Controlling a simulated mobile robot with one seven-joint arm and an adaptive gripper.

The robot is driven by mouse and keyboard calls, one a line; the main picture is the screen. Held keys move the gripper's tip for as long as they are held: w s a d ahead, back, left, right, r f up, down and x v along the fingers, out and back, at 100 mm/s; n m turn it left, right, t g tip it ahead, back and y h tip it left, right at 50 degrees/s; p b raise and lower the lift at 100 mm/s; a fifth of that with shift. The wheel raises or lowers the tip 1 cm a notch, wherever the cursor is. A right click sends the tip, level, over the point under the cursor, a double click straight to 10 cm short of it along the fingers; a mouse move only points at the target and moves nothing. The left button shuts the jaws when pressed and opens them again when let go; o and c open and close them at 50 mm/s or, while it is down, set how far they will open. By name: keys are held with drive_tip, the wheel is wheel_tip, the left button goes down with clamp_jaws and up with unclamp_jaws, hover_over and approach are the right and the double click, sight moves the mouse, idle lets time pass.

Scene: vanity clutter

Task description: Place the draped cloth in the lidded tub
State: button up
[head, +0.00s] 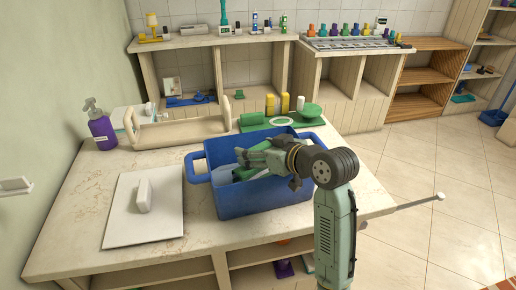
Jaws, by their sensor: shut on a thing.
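The blue tub (262,201) stands open on the table, with a handle loop at its left end. A flat white lid (122,222) with a raised grip lies on the table to its left. My gripper (241,157) is over the tub's opening, pointing left, and is shut on what looks like the cloth. A pale blue-grey piece, likely the cloth (222,174), shows inside the tub below the fingertips. My gripper and wrist hide part of it and the tub's right side, so I cannot tell whether it touches the tub floor.
A beige rack with a rail (180,132) stands behind the tub, with a purple pump bottle (101,128) to its left. A green tray (282,122) with yellow bottles is at the back right. Bare tabletop (170,253) lies in front.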

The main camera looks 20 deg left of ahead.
drive_tip(key=shift+f, duration=0.2)
drive_tip(key=o, duration=1.2)
drive_tip(key=shift+c, duration=0.2)
